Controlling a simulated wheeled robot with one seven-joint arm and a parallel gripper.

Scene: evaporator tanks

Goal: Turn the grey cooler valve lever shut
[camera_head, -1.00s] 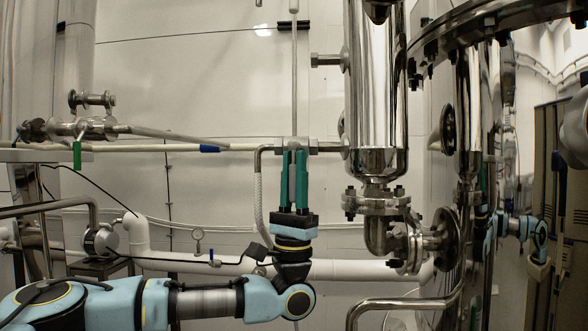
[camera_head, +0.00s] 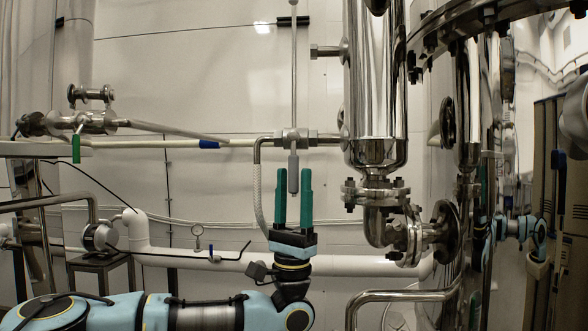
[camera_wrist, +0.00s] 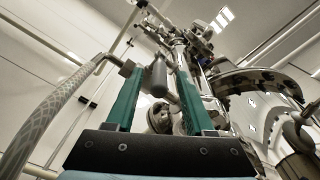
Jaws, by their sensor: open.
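The grey cooler valve lever (camera_head: 293,160) hangs straight down from a valve (camera_head: 293,136) on the horizontal pipe, left of the tall steel vessel. My gripper (camera_head: 294,171) points up beneath the valve, with its two green fingers spread apart. In the head view the lever's lower end shows between the fingers, with a clear gap on each side. The wrist view shows the lever (camera_wrist: 158,77) between the open fingers (camera_wrist: 158,72), apart from both. How far the lever is from the fingers in depth is hard to tell.
The steel vessel (camera_head: 374,90) with its flanged elbow (camera_head: 378,220) stands close on the right. A braided hose (camera_head: 258,195) hangs just left of my gripper. A white pipe (camera_head: 340,265) runs behind my wrist. The wall area left of the hose is fairly clear.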

